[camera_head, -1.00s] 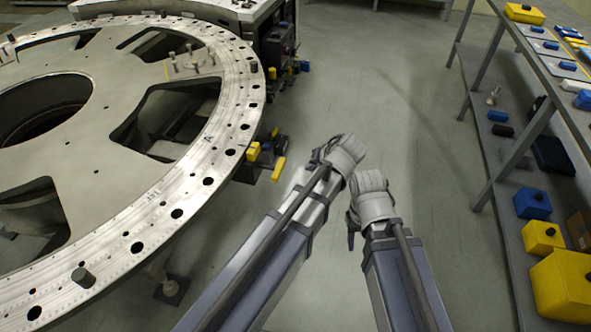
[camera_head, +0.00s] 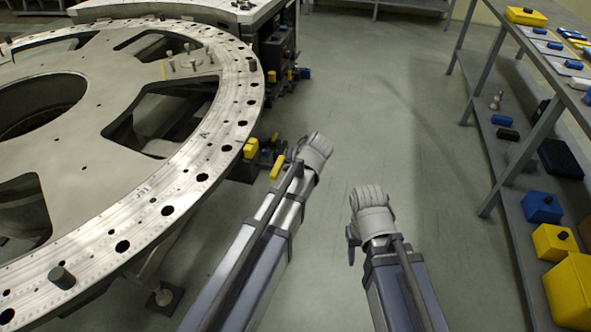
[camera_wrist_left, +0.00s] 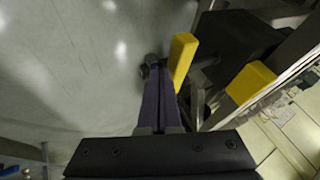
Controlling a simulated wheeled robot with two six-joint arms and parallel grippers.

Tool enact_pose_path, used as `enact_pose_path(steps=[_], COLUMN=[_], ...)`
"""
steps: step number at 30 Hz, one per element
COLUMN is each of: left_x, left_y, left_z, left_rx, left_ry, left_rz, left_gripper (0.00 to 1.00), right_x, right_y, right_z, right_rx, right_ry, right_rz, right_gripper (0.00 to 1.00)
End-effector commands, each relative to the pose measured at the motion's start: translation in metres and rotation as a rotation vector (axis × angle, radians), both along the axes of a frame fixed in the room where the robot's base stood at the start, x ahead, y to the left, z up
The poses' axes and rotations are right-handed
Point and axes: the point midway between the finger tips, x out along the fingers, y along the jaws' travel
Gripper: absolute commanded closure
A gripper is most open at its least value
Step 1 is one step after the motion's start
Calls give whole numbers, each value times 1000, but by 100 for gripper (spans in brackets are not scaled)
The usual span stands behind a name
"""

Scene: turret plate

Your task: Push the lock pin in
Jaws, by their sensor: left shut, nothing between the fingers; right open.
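A large round metal turret plate (camera_head: 225,155) fills the left of the head view, with several holes around its rim. Below its right edge are a yellow bar (camera_head: 278,165) and a yellow block (camera_head: 251,147) on dark hardware. I cannot tell which part is the lock pin. My left gripper (camera_head: 314,150) is right of the yellow bar. In the left wrist view its fingers (camera_wrist_left: 161,75) are shut and empty, close left of the yellow bar (camera_wrist_left: 182,58); contact is unclear. The yellow block (camera_wrist_left: 250,82) is further right. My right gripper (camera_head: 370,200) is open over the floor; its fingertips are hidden.
Metal shelving (camera_head: 510,195) with blue and yellow boxes stands along the right. A dark machine unit (camera_head: 280,50) stands behind the plate. Short pegs (camera_head: 62,276) stick up from the plate's rim. The grey floor (camera_head: 400,110) between plate and shelving is clear.

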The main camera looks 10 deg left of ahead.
Motion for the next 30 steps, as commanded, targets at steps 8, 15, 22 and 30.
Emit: enact_pose_path(steps=[8,15,22,30], left_x=[0,0,1,1], left_y=[2,12,41,41], left_z=[0,0,0,0], left_rx=[0,0,0,4], left_ry=[0,1,0,1], left_rz=[-1,2,2,1], left_gripper=[100,100,100,100], right_x=[0,0,0,0], right_y=[0,0,0,0], right_z=[0,0,0,0], right_rx=[0,0,0,0], right_ry=[0,0,0,0], right_rz=[0,0,0,0], right_gripper=[50,50,50,50])
